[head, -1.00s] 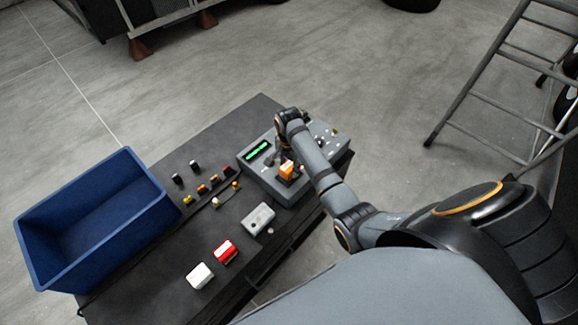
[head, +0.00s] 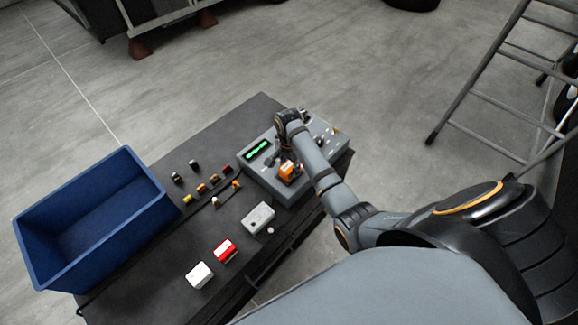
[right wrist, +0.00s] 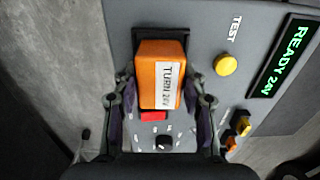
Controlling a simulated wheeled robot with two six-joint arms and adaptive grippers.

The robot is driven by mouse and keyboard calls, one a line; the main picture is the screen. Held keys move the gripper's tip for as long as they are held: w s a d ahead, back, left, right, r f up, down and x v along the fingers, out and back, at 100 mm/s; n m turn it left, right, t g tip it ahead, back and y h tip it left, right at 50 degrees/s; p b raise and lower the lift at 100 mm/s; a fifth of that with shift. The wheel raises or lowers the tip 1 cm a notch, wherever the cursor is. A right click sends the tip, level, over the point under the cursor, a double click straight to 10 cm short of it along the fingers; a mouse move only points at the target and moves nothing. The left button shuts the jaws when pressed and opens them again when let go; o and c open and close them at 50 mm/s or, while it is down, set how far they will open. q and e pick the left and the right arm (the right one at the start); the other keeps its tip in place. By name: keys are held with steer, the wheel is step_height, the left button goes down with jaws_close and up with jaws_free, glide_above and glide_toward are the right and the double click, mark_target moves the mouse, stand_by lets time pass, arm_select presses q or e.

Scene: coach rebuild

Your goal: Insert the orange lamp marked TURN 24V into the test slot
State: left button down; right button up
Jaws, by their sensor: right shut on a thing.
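The orange lamp (right wrist: 158,75) has a white label reading TURN 24V in the right wrist view. It also shows in the head view (head: 287,171), over the grey test unit (head: 262,178). My right gripper (right wrist: 158,92) is shut on it, with one finger on each side. The dark test slot (right wrist: 160,33) shows at the lamp's far end, beside the word TEST. The lamp covers most of the slot, and I cannot tell how far it sits in. The unit's green display (right wrist: 285,62) reads READY 24V. My left gripper is not in view.
A yellow button (right wrist: 226,64) sits beside the slot. A blue bin (head: 45,262) stands at the left.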

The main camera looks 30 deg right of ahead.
mark_target(289, 166)
steer(key=shift+f, duration=0.1)
steer(key=o, duration=0.9)
steer(key=shift+o, duration=0.2)
steer(key=shift+r, duration=1.45)
step_height(289, 166, up, 8)
